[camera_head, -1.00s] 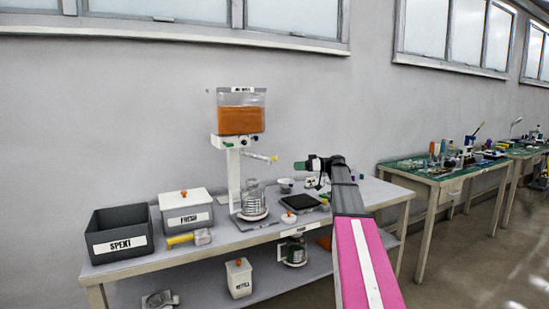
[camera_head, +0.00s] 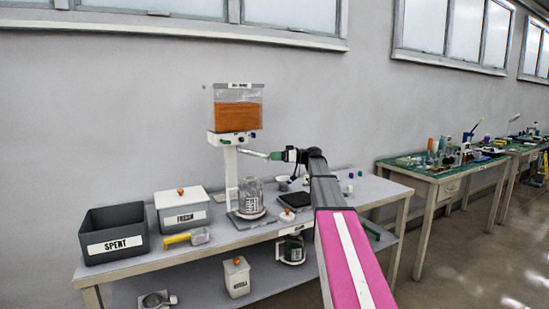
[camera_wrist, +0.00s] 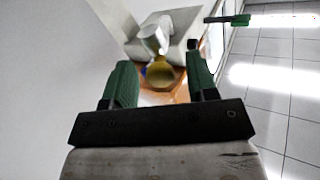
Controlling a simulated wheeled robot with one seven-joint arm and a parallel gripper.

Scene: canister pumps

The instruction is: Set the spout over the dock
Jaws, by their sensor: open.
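The canister pump stands on the bench with a clear tank (camera_head: 238,116) of orange fluid on a white column (camera_head: 231,172). A thin pale spout (camera_head: 252,153) sticks out to the right from its head. My gripper (camera_head: 270,155) is at the spout's outer end. In the wrist view its green fingers (camera_wrist: 160,72) are apart, with a yellow round end (camera_wrist: 160,75) between them; I cannot tell whether they touch it. A glass jar (camera_head: 250,196) stands on a plate below the spout. Which part is the dock, I cannot tell.
A grey SPENT bin (camera_head: 114,232) and a white FRESH box (camera_head: 182,208) stand at the left. A yellow-handled tool (camera_head: 187,237) lies before them. A black pad (camera_head: 294,199) and a small white pot (camera_head: 287,215) are right of the jar.

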